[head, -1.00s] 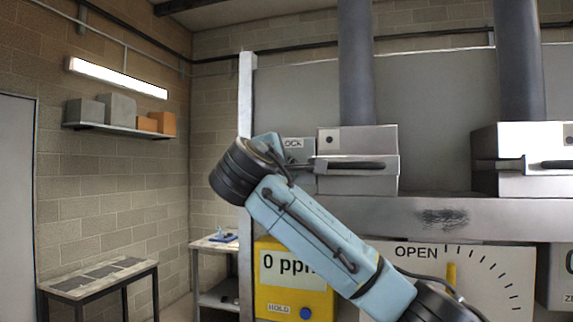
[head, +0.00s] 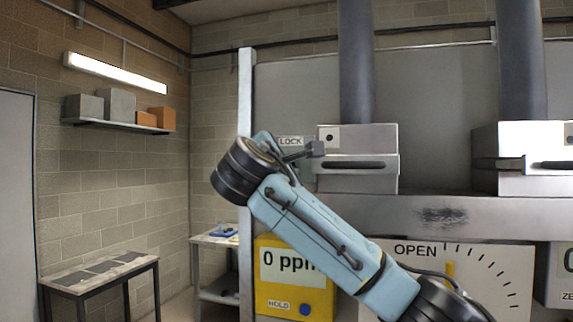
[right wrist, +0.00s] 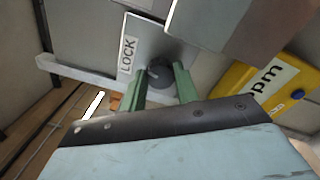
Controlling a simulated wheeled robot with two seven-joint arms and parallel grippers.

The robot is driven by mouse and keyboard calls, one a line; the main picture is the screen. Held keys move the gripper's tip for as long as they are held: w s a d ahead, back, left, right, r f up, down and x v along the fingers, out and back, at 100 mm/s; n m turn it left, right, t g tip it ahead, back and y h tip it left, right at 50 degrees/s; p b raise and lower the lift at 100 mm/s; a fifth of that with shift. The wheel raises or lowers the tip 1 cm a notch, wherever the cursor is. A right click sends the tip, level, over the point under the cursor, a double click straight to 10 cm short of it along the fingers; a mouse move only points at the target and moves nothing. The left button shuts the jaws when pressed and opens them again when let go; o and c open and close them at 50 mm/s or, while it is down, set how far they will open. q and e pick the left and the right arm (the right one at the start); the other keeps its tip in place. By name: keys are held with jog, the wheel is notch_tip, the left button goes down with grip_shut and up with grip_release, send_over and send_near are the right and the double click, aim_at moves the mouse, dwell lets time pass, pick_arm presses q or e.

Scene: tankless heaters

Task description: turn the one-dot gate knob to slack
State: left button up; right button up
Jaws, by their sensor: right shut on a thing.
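The one-dot gate (head: 329,138) is a pale metal box with a single black dot and a dark slotted handle. At its left is a plate marked LOCK (head: 291,142), also in the right wrist view (right wrist: 127,58). A dark round knob (right wrist: 160,75) sits on this plate. My right gripper (right wrist: 161,84) has its green fingers on both sides of the knob and is shut on it. In the head view my right wrist hides the knob; a dark arm with a block end (head: 318,148) slants up to the right beside the gate. My left gripper is out of view.
Another gate box (head: 522,140) stands at the right. Below are a yellow meter (head: 290,285) reading 0 ppm and a dial panel marked OPEN (head: 490,275). A metal post (head: 246,90) stands close to my right wrist. A side table (head: 100,275) is at lower left.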

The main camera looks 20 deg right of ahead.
jog(key=o, duration=1)
jog(key=shift+a, duration=0.1)
jog(key=shift+c, duration=0.2)
jog(key=b+v, duration=0.5)
jog(key=v, duration=0.8)
jog(key=shift+s, duration=0.15)
jog(key=shift+a, duration=0.1)
